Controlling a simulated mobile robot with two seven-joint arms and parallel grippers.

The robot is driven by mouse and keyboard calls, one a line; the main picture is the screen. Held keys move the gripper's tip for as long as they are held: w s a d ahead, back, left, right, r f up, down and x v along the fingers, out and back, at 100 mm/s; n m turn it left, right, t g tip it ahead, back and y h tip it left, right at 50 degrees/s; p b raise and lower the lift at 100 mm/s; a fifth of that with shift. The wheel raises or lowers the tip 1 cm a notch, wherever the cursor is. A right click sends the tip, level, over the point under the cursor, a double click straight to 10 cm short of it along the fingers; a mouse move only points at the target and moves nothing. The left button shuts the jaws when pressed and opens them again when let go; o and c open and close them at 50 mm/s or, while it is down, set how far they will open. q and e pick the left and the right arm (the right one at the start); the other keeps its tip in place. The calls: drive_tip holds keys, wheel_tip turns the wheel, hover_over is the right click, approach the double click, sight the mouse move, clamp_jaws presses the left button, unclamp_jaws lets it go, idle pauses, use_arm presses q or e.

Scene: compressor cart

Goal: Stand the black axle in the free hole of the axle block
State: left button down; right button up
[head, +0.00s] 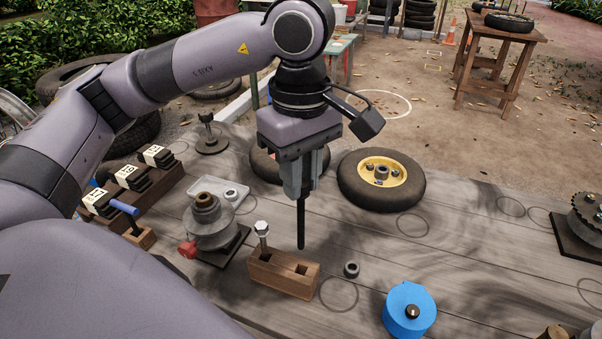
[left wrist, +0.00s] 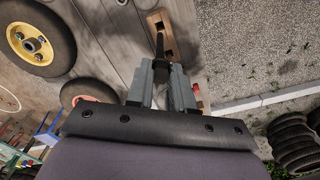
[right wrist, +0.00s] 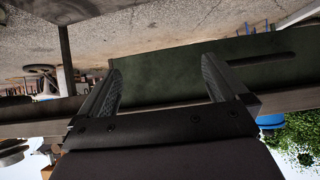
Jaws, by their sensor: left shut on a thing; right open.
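The black axle (head: 301,222) hangs upright, its lower end a little above the table or block in the head view; I cannot tell the exact gap. My left gripper (head: 301,188) is shut on its upper part; the axle also shows in the left wrist view (left wrist: 160,48). The wooden axle block (head: 276,279) lies below. A silver-headed axle (head: 262,232) stands in its left hole, and its right hole looks empty. The block shows partly behind the black axle in the left wrist view (left wrist: 168,20). My right gripper (right wrist: 165,88) is open and empty, away from the block.
A small dark ring (head: 351,269) and a blue round container (head: 409,309) are right of the block. A grey machine part with a red knob (head: 210,222) stands to its left. A yellow-hubbed wheel (head: 381,180) lies behind. Bare planks lie right of the wheel.

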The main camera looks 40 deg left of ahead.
use_arm(q)
drive_tip(key=shift+f+b, duration=0.65)
drive_tip(key=shift+b, duration=0.1)
wheel_tip(320, 180, down, 2)
drive_tip(key=shift+f+b, duration=0.2)
drive_tip(key=shift+b, duration=1)
drive_tip(key=shift+f+b, duration=0.7)
drive_tip(key=shift+f, duration=0.1)
